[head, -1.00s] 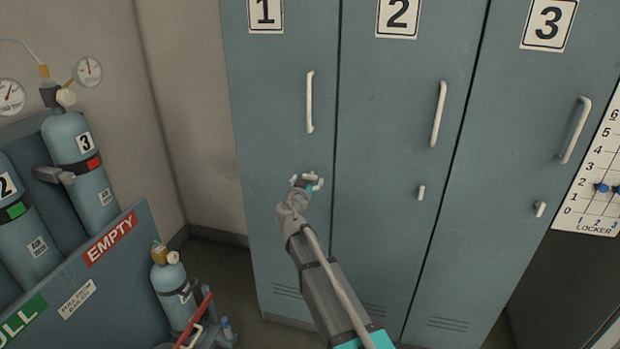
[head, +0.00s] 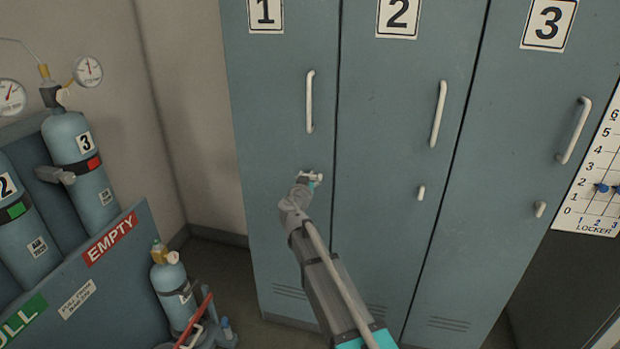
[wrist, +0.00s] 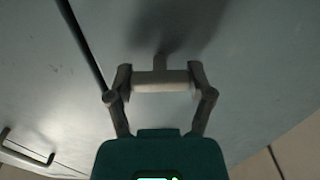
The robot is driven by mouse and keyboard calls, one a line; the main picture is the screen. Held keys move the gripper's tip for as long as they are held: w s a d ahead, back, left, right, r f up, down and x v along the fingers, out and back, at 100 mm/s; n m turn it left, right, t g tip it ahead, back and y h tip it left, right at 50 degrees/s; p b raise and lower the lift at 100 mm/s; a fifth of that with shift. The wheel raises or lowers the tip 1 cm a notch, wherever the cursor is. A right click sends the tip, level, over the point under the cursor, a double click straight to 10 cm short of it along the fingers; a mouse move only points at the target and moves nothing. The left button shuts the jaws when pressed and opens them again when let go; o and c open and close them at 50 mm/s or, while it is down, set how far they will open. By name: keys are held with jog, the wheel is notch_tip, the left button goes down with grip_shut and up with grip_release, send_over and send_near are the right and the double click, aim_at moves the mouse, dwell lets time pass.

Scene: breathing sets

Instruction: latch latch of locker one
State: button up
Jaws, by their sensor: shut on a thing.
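Locker one (head: 270,130) is the grey-blue door marked 1, and it stands flush with its neighbours. Its small pale latch (head: 316,177) sits below the long handle, near the right edge of the door, partly hidden by my gripper (head: 308,179). In the wrist view the latch (wrist: 160,82) is a short pale bar lying crosswise between my two fingers, with a stem behind it towards the door. My gripper (wrist: 160,88) is shut on the latch, one finger at each end. The latch's exact angle on the door is hard to tell in the head view.
Lockers two (head: 390,130) and three (head: 510,150) stand to the right with upright latches. A rack of blue cylinders (head: 75,150) and an EMPTY panel (head: 110,240) are at left. Another cylinder (head: 175,290) stands low beside the lockers. A chart (head: 598,185) hangs at far right.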

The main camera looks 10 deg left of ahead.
jog(key=shift+n, duration=0.3)
jog(key=n, duration=0.8)
jog(key=shift+n, duration=0.3)
jog(key=n, duration=0.4)
jog(key=shift+w+n, duration=0.1)
jog(key=shift+n, duration=2.4)
jog(key=o, duration=1.1)
